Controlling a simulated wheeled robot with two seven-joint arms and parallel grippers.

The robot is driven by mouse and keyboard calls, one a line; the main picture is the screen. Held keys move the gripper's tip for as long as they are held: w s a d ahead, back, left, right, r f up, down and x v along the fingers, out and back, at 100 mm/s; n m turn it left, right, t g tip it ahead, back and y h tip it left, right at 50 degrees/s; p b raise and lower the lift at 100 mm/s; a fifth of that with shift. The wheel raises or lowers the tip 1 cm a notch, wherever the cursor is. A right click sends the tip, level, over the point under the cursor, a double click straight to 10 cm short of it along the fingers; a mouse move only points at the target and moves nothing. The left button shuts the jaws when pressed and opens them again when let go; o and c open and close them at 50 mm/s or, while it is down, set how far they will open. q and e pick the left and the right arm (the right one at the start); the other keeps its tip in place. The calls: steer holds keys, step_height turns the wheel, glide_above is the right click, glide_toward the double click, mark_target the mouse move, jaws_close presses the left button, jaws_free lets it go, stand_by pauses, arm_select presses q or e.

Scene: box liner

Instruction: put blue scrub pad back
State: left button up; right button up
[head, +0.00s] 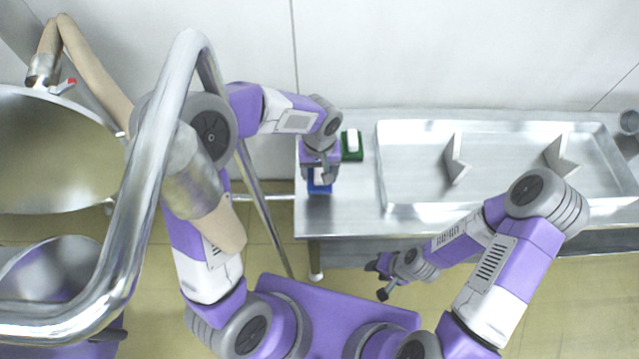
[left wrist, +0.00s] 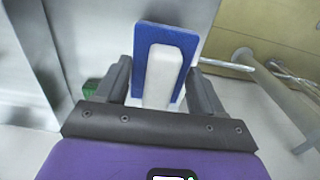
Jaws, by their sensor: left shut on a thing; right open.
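The blue scrub pad (head: 319,187) has a white grip block on its back and shows at the left end of the metal table. My left gripper (head: 319,174) is over it and shut on it. In the left wrist view the blue pad (left wrist: 191,48) stands out beyond the fingers, and its white block (left wrist: 162,75) sits between the left gripper's fingertips (left wrist: 160,82). Whether the pad touches the table is unclear. My right gripper (head: 384,279) is open and empty, in front of the table's front edge.
A green pad with a white block (head: 352,146) lies just right of my left gripper; its green edge (left wrist: 91,88) shows in the wrist view. A large metal tray (head: 410,197) with angled metal pieces fills the table's right. Metal vessels and a bent pipe (head: 150,170) stand left.

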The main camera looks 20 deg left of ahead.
mark_target(320, 170)
arm_select(q)
steer(key=shift+f+b, duration=0.9)
steer(key=shift+f, duration=1.75)
steer(key=shift+f, duration=0.2)
steer(key=o, duration=1)
steer(key=shift+r, duration=0.1)
steer(key=shift+r, duration=0.2)
step_height(320, 170, up, 12)
steer(key=p, duration=0.4)
